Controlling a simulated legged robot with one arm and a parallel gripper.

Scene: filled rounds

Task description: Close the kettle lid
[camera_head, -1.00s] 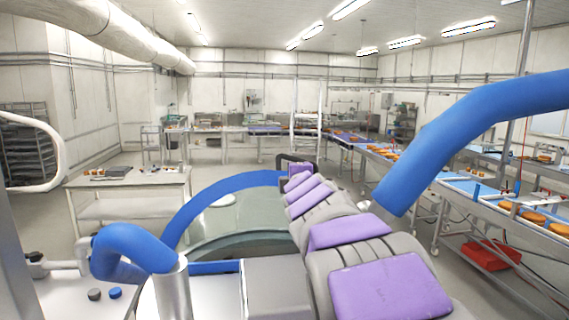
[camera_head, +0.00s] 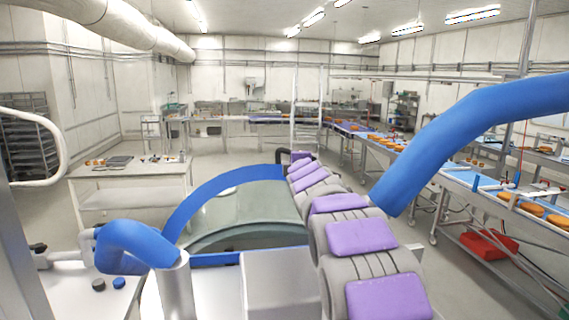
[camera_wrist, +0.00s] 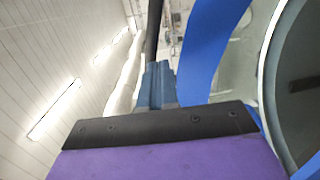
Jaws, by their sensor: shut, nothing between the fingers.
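The kettle is the large round vessel in front of me, with a silver and white body (camera_head: 282,285) low in the head view. A big greenish-grey round surface with a broad blue curved band (camera_head: 200,197) rises behind it, which looks like the lid standing open. My arm with purple pads reaches along its right side. My gripper (camera_head: 296,157) is at the far right end of the blue band, mostly hidden by my arm. In the wrist view my gripper's blue fingers (camera_wrist: 158,85) are shut and empty, left of the blue band (camera_wrist: 205,50). Contact cannot be told.
Thick blue pipes (camera_head: 135,243) stand at front left, and another (camera_head: 450,135) crosses the right side. A steel table (camera_head: 130,172) stands behind at left. A conveyor with orange products (camera_head: 520,205) and a red crate (camera_head: 488,246) are at right. Open floor lies between.

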